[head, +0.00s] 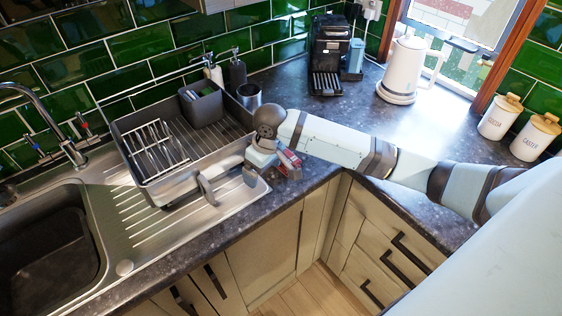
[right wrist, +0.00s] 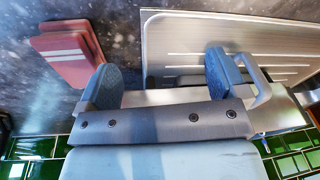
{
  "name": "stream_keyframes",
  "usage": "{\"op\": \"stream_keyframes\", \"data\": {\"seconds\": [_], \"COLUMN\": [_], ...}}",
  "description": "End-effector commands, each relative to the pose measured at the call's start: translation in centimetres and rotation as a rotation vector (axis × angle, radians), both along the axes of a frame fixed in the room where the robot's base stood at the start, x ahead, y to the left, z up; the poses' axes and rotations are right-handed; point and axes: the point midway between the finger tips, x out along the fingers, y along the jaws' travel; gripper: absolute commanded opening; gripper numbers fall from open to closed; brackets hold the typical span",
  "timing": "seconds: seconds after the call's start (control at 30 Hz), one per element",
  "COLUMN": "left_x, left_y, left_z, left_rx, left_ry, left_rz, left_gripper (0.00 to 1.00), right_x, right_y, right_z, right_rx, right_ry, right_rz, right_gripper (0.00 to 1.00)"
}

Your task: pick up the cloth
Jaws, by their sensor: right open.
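The cloth (right wrist: 66,50) is a folded red cloth with white stripes, lying flat on the dark worktop in the right wrist view. In the head view a small red part of it (head: 289,160) shows beside my right wrist, which partly hides it. My right gripper (head: 228,182) is open and empty, over the ribbed sink drainer close to the front of the worktop. In the right wrist view its two blue-grey fingers (right wrist: 163,78) stand wide apart, and the cloth lies beyond the left finger, outside the gap. My left gripper is not in view.
A dish rack (head: 157,190) with plates and a grey caddy (head: 201,104) stands beside my right gripper. The sink (head: 45,250) is at left. A coffee machine (head: 328,55), white kettle (head: 403,68) and two canisters (head: 535,135) stand farther back. Worktop between rack and kettle is mostly clear.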

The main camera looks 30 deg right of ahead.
Motion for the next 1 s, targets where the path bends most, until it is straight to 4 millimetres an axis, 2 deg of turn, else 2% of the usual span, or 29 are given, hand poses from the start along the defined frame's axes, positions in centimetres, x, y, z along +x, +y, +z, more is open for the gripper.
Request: {"op": "stream_keyframes", "data": {"seconds": [0.03,0.2,0.3,0.43,0.57,0.83,1.0], "left_x": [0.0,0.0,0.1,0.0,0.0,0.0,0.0], "left_y": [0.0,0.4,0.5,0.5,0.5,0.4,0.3], "left_z": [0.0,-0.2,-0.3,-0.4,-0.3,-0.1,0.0], "left_rx": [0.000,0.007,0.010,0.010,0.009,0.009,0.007], "left_ry": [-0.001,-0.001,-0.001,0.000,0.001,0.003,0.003], "left_rz": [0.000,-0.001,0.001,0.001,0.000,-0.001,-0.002], "left_gripper": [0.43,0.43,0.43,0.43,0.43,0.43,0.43], "right_x": [1.8,5.2,6.2,6.8,6.8,6.8,6.8], "right_y": [-2.0,-7.2,-9.3,-10.5,-10.6,-10.5,-10.5], "right_z": [1.6,5.6,7.4,8.3,6.9,1.7,0.1], "right_rx": [-0.031,-0.086,-0.101,-0.107,-0.107,-0.106,-0.106], "right_ry": [0.012,0.074,0.098,0.112,0.119,0.116,0.115], "right_rz": [-0.032,-0.144,-0.194,-0.227,-0.231,-0.229,-0.229], "right_gripper": [0.92,0.92,0.92,0.92,0.92,0.92,0.92]}}
